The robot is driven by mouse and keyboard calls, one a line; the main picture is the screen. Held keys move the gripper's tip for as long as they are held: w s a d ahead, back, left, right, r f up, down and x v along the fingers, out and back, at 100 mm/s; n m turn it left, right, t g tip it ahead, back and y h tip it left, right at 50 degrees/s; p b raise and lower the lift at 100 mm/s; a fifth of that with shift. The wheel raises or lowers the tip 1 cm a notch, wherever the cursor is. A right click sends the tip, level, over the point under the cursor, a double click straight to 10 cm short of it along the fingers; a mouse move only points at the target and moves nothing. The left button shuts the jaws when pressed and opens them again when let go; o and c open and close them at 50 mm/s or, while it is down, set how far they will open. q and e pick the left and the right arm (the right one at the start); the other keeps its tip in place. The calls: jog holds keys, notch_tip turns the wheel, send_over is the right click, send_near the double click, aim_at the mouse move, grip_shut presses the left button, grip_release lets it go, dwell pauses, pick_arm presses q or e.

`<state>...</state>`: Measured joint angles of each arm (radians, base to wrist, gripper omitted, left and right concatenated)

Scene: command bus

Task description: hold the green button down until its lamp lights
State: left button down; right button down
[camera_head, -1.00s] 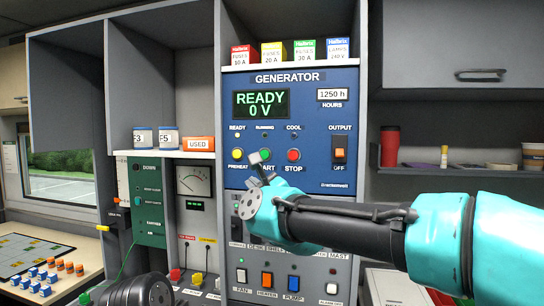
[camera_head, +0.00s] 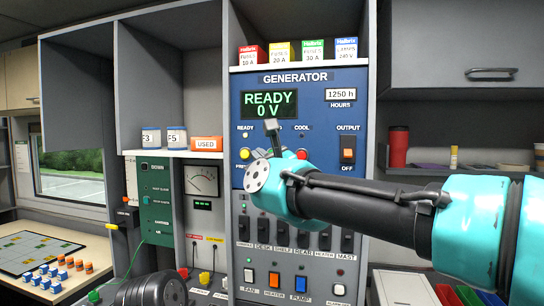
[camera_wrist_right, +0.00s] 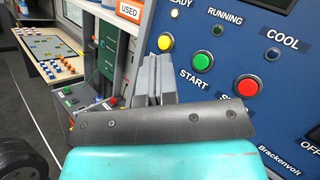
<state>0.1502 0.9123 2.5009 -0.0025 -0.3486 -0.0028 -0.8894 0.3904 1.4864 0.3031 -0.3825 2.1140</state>
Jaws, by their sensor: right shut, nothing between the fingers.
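The round green START button (camera_wrist_right: 202,61) shows clear and uncovered in the right wrist view, between the yellow button (camera_wrist_right: 165,42) and the red STOP button (camera_wrist_right: 246,87). In the head view my right gripper and wrist hide it. The RUNNING lamp (camera_wrist_right: 217,30) above it looks dark green and unlit. My right gripper (camera_head: 271,126) is shut and empty, its tips pointing up in front of the generator panel (camera_head: 320,185). In the wrist view its fingers (camera_wrist_right: 155,72) are left of the green button, apart from it in the picture. My left gripper is not in view.
The display (camera_head: 269,104) reads READY 0 V, and the READY lamp (camera_head: 245,135) is pale. The orange OUTPUT switch (camera_head: 347,149) sits at the panel's right. Fuse boxes (camera_head: 282,51) stand on the ledge above. Breaker switches (camera_head: 263,231) line up below my right wrist.

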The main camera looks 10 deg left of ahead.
jog(key=w, duration=0.7)
jog(key=shift+w, duration=0.25)
jog(key=shift+w+d, duration=0.1)
jog(key=shift+d, duration=0.05)
dwell(1.7)
jog(key=shift+w, duration=0.3)
jog(key=shift+w, duration=0.4)
dwell(0.8)
jog(key=shift+s, duration=0.1)
dwell(1.1)
jog(key=shift+s, duration=0.7)
jog(key=shift+s, duration=0.1)
jog(key=shift+s, duration=2.45)
